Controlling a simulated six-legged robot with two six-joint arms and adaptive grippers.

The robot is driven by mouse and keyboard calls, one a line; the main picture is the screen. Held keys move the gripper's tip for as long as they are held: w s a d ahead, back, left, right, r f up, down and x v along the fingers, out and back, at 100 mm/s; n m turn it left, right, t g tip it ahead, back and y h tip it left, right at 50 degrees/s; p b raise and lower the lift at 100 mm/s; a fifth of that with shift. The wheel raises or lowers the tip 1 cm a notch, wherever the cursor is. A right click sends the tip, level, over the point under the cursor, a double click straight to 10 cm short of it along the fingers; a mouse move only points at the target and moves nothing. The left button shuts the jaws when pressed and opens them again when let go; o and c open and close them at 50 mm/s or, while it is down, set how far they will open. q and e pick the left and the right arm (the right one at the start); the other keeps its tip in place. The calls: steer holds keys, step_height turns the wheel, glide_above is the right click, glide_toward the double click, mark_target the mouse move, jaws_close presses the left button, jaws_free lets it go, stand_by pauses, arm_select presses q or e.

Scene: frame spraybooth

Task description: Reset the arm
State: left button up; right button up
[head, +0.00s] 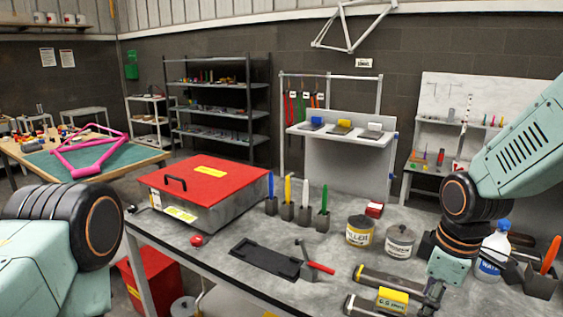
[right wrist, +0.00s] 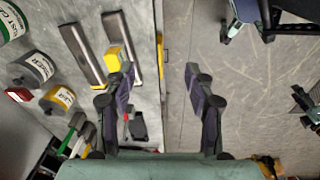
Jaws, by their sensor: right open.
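My right arm (head: 520,150) comes in from the right and bends down over the right part of the grey workbench. Its gripper (head: 430,300) is at the lower edge of the head view, next to the yellow block (head: 392,299). In the right wrist view the right gripper (right wrist: 160,85) has its two dark fingers wide apart with nothing between them. The bench's edge and the floor show below that gap. My left arm (head: 75,240) shows only as a link and a joint at the lower left; its gripper is out of view.
A red-lidded box (head: 205,185), a black tray (head: 265,259), a filler tin (head: 360,231), a primer tin (head: 399,241) and a white bottle (head: 494,248) stand on the bench. Two long bars lie near the right gripper. A pink frame (head: 85,155) rests on another table.

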steer(key=w+a+f+m+t+b, duration=0.2)
steer(key=w+a+f+m+t, duration=0.1)
steer(key=f+m, duration=0.25)
steer(key=s+f+m+b, duration=0.2)
steer(key=s+f, duration=0.2)
steer(key=f, duration=0.3)
steer(key=s+f+m+b, duration=0.2)
steer(key=s+f, duration=0.1)
steer(key=f, duration=0.5)
steer(key=s+f+m+g+b, duration=0.1)
steer(key=s+f+g+b, duration=0.3)
steer(key=s+f, duration=1.5)
steer(key=s+b, duration=0.4)
steer(key=shift+a+f+m, duration=0.2)
steer(key=shift+a+m, duration=0.15)
steer(key=shift+s+d, duration=0.1)
steer(key=shift+s, duration=0.1)
steer(key=shift+w, duration=0.1)
